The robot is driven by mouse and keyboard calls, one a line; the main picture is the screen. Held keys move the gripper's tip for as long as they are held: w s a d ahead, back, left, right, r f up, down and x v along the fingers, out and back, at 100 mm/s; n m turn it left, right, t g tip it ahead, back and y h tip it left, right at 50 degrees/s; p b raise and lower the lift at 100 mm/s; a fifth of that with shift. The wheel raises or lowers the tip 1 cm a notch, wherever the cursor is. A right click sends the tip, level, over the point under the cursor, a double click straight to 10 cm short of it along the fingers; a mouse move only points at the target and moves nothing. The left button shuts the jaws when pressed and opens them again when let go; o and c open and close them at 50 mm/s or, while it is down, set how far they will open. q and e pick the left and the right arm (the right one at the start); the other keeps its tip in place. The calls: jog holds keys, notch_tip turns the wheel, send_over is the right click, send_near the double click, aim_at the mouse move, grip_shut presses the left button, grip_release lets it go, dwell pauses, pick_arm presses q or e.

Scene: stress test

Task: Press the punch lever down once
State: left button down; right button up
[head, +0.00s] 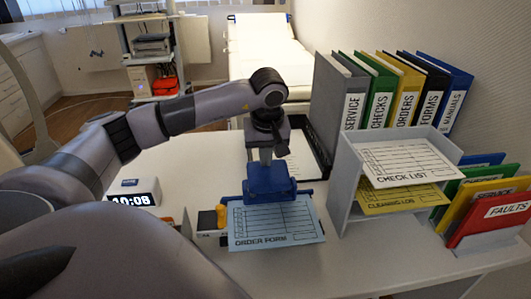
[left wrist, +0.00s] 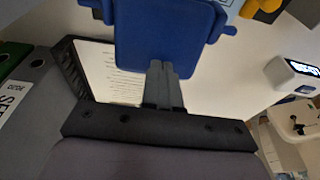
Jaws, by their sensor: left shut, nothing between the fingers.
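The blue punch (head: 268,186) stands on the desk, at the back edge of a light blue order form (head: 276,224) whose edge meets it. My left gripper (head: 266,158) points down over the punch, shut with nothing between its fingers. The fingertips appear to be at the top of the blue lever; I cannot tell whether they touch it. In the left wrist view the shut fingers (left wrist: 160,75) reach toward the blue lever plate (left wrist: 165,35) and overlap its edge. My right gripper is not in view.
A grey paper tray (head: 345,190) holds a check list and a yellow log at right, with binders (head: 340,95) behind. A yellow-topped item (head: 221,215) and a clock (head: 135,192) stand at left.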

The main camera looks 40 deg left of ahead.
pick_arm(q)
jog(key=shift+w+a+f+g+h+p, duration=0.15)
jog(key=shift+w+a+g+h+p, duration=0.05)
jog(key=shift+g+h+p, duration=0.25)
jog(key=shift+w+a+f, duration=0.1)
jog(key=shift+f, duration=0.05)
jog(key=shift+w+a+f, duration=0.15)
jog(key=shift+a+f, duration=0.1)
jog(key=shift+f, duration=0.15)
jog(key=r, duration=0.7)
jog(key=shift+s+d+r+b, duration=0.15)
jog(key=shift+s+d+b, duration=0.05)
jog(key=shift+d+b, duration=0.1)
dwell(0.5)
